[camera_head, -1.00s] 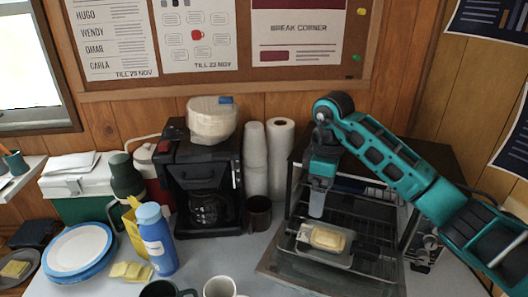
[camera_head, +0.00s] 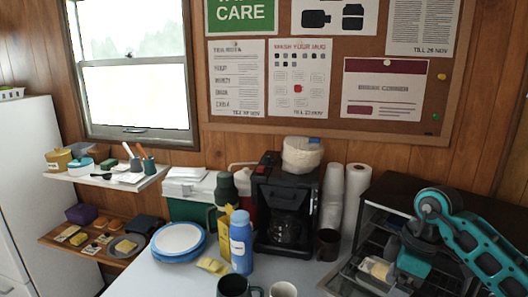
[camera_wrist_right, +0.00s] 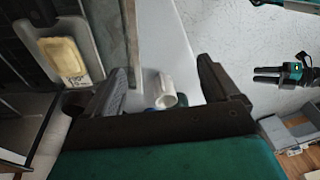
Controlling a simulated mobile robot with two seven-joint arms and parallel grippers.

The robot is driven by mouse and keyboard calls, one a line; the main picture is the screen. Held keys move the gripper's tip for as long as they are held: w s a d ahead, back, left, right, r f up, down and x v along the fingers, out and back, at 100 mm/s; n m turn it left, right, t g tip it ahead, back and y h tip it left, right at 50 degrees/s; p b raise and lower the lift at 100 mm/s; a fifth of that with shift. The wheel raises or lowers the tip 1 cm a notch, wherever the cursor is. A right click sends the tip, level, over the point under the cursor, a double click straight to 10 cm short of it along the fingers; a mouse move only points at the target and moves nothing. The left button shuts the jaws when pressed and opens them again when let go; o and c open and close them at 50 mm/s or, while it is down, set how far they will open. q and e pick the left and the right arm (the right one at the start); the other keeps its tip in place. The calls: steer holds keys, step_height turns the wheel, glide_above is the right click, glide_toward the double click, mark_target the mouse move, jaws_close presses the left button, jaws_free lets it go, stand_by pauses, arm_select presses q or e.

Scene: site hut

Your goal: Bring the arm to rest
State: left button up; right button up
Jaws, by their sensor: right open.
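My right arm comes in from the right in the head view. Its gripper (camera_head: 394,246) is in front of the toaster oven (camera_head: 372,196), beside the butter-coloured slab (camera_head: 378,268) on its small grey tray. In the right wrist view the right gripper (camera_wrist_right: 163,84) has its two dark fingers wide apart with nothing held between them. The slab (camera_wrist_right: 62,57) and tray (camera_wrist_right: 84,74) lie left of the fingers there. What appears to be my left gripper (camera_wrist_right: 267,76) shows small at the right of the wrist view; its jaw gap is too small to judge.
The coffee maker (camera_head: 287,200), blue bottle (camera_head: 241,243), blue-rimmed plates (camera_head: 178,242) and a dark mug (camera_head: 236,287) stand left of the oven. A white mug (camera_wrist_right: 162,90) shows between the fingers in the wrist view.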

steer(key=s+a+f+n+y, duration=0.1)
steer(key=a+f+n+y, duration=0.3)
steer(key=a, duration=0.6)
steer(key=s+a+r+n+t+y, duration=0.1)
steer(key=s+a+r+t+y, duration=0.15)
steer(key=a+y, duration=0.3)
steer(key=s+a+r+t+y, duration=0.1)
steer(key=a+r+t+y, duration=0.2)
steer(key=a+y, duration=0.25)
steer(key=d+f+m+t+h, duration=0.8)
steer(key=d+m+t+h, duration=0.2)
steer(key=m+t, duration=0.2)
arm_select(q)
steer(key=shift+w, duration=0.75)
arm_select(e)
steer(key=s+d+f+m+g+h, duration=0.2)
steer(key=s+f+g+h, duration=0.3)
steer(key=s+f, duration=0.6)
step_height(320, 180, down, 2)
steer(key=shift+s+d+f+g, duration=0.25)
steer(key=shift+d+g, duration=0.45)
steer(key=shift+g, duration=0.25)
arm_select(q)
steer(key=shift+w+r, duration=0.15)
arm_select(e)
steer(key=shift+w, duration=0.1)
